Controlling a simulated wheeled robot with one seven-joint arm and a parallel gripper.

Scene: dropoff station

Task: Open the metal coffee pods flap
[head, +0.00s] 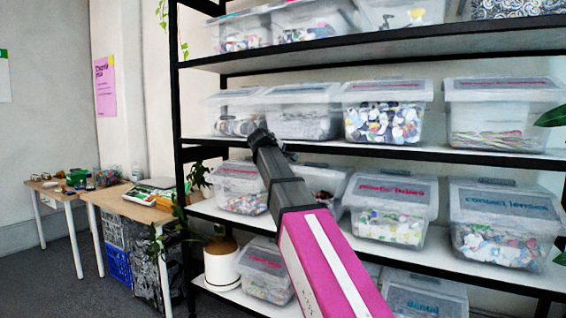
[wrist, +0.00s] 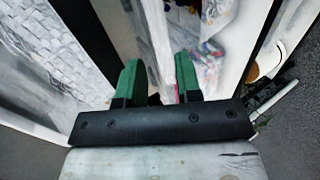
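My gripper (head: 258,137) is at the end of my raised arm, in front of the shelf in the head view. In the wrist view its two green fingers (wrist: 158,72) stand apart with a gap and nothing clearly held between them. Several clear lidded bins with labels stand on the shelf. I cannot make out a metal coffee pods label or tell which flap belongs to it. A clear bin (head: 302,122) on the middle shelf is just behind and right of my gripper. Bin contents show blurred beyond the fingers.
A black-framed shelving unit (head: 390,152) with white boards fills the right. More bins sit above and below, including one labelled contact lenses (head: 505,205). A white plant pot (head: 221,264) stands at its left. Wooden tables (head: 117,203) are farther left, with open floor before them.

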